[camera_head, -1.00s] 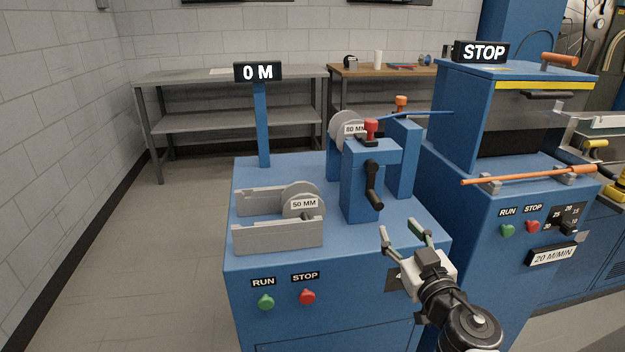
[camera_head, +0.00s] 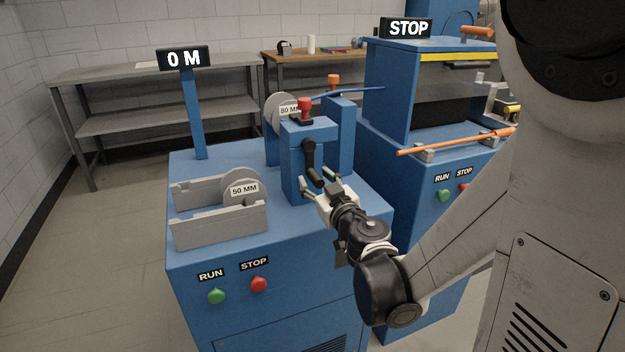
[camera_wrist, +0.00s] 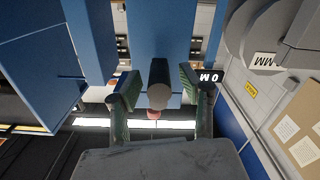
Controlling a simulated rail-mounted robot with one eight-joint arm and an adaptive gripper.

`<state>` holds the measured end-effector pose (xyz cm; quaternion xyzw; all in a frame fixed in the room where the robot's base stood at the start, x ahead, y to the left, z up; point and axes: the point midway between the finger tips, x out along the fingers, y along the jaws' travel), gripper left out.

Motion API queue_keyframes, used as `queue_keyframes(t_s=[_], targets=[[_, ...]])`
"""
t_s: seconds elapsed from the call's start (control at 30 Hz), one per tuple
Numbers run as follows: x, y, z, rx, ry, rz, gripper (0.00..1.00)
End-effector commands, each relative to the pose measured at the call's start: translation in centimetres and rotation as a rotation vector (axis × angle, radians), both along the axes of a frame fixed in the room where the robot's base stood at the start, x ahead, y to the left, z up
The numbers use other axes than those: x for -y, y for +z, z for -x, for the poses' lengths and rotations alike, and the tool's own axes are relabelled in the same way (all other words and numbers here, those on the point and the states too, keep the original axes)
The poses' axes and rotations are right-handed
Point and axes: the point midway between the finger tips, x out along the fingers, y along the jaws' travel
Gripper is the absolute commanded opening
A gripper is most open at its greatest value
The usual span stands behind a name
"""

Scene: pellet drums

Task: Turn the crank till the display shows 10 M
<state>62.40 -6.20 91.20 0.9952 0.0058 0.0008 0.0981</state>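The display (camera_head: 184,58) on its blue post reads 0 M; it also shows upside down in the wrist view (camera_wrist: 210,77). The black crank (camera_head: 309,151) is on the front of the blue post-like housing, its grip hanging down and slightly right. My gripper (camera_head: 319,181) is at the lower end of that grip, with its fingers apart. In the wrist view the round end of the crank grip (camera_wrist: 158,96) lies between the two green-padded fingers (camera_wrist: 158,93), with a gap visible on each side. Whether a finger touches it cannot be told.
A grey holder with a 50 MM disc (camera_head: 241,190) stands left of the housing. An 80 MM disc (camera_head: 283,111) is behind it. Green RUN (camera_head: 216,296) and red STOP (camera_head: 259,284) buttons are on the front. A second blue machine (camera_head: 405,100) stands to the right.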

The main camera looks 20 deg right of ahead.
Motion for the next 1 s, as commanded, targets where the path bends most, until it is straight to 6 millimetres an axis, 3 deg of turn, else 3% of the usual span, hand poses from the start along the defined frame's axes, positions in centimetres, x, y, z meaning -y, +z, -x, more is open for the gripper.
queue_keyframes(t_s=[0.4, 0.7, 1.0], targets=[[0.00, 0.03, -0.84, 0.000, -0.001, 0.000, 0.39], [0.02, 0.03, -0.82, 0.000, -0.001, 0.000, 0.01], [-0.04, 0.02, -0.81, 0.000, 0.000, 0.001, 0.00]])
